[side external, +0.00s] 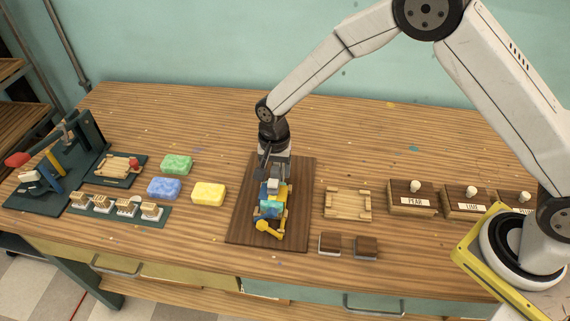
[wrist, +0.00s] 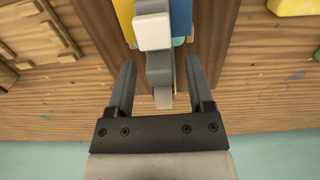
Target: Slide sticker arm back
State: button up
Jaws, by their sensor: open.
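A small device with blue and yellow parts (side external: 272,207) stands on a dark brown board (side external: 240,215) in the middle of the table. A grey arm with a white block on it, apparently the sticker arm (wrist: 160,75), points out from the device in the wrist view. My gripper (wrist: 160,62) is open, with one finger on each side of this grey arm. Gaps show between the arm and both fingers. In the side view my gripper (side external: 273,166) points down over the far half of the board, and the contact area there is too small to make out.
Green (side external: 177,164), blue (side external: 164,188) and yellow (side external: 208,193) soap-like blocks lie left of the board. A dark green station (side external: 50,180) stands far left. A wooden frame (side external: 347,203), dark small blocks (side external: 367,246) and labelled boxes (side external: 413,198) lie right.

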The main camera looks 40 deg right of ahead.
jog(key=shift+c, duration=0.2)
grip_shut()
dwell(1.3)
